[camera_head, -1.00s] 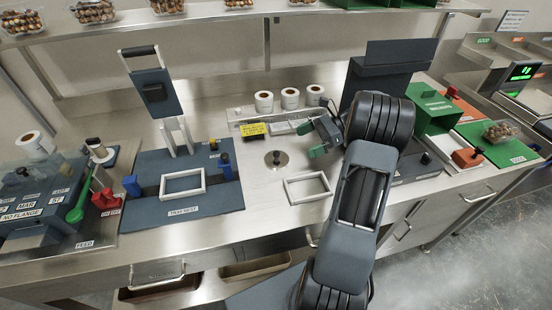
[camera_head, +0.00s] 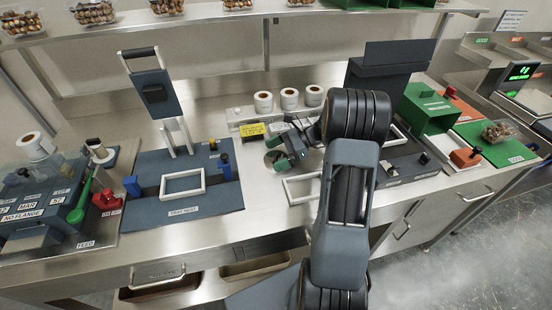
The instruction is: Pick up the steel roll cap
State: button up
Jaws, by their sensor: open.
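The steel roll cap (camera_head: 269,157) lies on the steel counter (camera_head: 252,182), right of the blue tray nest. Only the left part of its round disc shows. Its dark knob and right side are hidden behind my gripper. My gripper (camera_head: 279,153) is open, with its green-tipped fingers over the cap in this view. I cannot tell whether the fingers touch the knob or how high they are above it.
A white frame (camera_head: 300,190) lies on the counter just in front of my gripper. The blue tray nest (camera_head: 220,200) with a raised press is at left. A green box (camera_head: 425,108) is at right.

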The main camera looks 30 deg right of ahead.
aim_at(276, 153)
jog(key=shift+c, duration=0.2)
jog(key=c, duration=0.7)
jog(key=shift+c, duration=0.2)
jog(key=shift+r, duration=0.45)
notch_tip(276, 153, up, 2)
jog(key=shift+r, duration=0.1)
jog(key=w+a+r, duration=0.2)
jog(key=a+r, duration=0.7)
jog(key=a, duration=0.4)
jog(key=shift+w+a+r, duration=0.4)
